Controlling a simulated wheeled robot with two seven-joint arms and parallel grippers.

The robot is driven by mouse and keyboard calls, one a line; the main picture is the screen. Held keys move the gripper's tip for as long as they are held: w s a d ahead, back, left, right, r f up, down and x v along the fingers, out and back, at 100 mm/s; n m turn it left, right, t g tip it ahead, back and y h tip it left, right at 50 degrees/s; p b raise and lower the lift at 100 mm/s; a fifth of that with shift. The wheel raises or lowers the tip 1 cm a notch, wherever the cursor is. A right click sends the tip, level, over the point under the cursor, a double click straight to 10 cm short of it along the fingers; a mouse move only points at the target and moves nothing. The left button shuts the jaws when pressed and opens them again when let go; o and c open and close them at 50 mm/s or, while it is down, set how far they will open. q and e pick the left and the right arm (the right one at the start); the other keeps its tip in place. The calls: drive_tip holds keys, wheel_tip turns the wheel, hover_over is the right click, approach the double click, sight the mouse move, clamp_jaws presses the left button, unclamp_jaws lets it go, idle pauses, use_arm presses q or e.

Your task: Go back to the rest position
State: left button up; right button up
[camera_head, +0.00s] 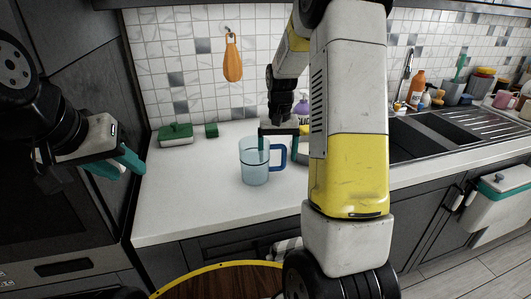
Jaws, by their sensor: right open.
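My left gripper (122,165), with teal fingers, is at the left in front of the dark oven unit. Its fingers are seen at an angle, so I cannot tell whether it is open. My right gripper (280,147) is open over the white counter, its teal fingers apart. It is at a clear bluish mug (254,168) with a blue handle (280,156). One finger shows at the mug's rim and the other to the right of the handle. I cannot tell whether they touch the mug. My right arm hides part of the counter and wall behind it.
The white counter (185,205) is clear left of the mug. A green box (176,135) and small green block stand at the back. The sink (425,138) and several bottles are at the right. A wooden surface (225,283) with a yellow rim is at the bottom.

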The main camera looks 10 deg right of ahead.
sight(278, 145)
wheel_tip(278, 145, up, 5)
drive_tip(key=shift+f, duration=0.1)
drive_tip(key=s+a+r+n+t+y, duration=0.1)
drive_tip(key=s+a+r+t, duration=0.25)
drive_tip(key=s+r, duration=0.6)
drive_tip(key=s+a+r+n+t+y, duration=0.1)
drive_tip(key=s+a+r+t, duration=0.1)
drive_tip(key=s, duration=1.2)
drive_tip(key=shift+a+r+n+t, duration=0.35)
drive_tip(key=shift+a+r, duration=0.5)
drive_tip(key=shift+a, duration=0.2)
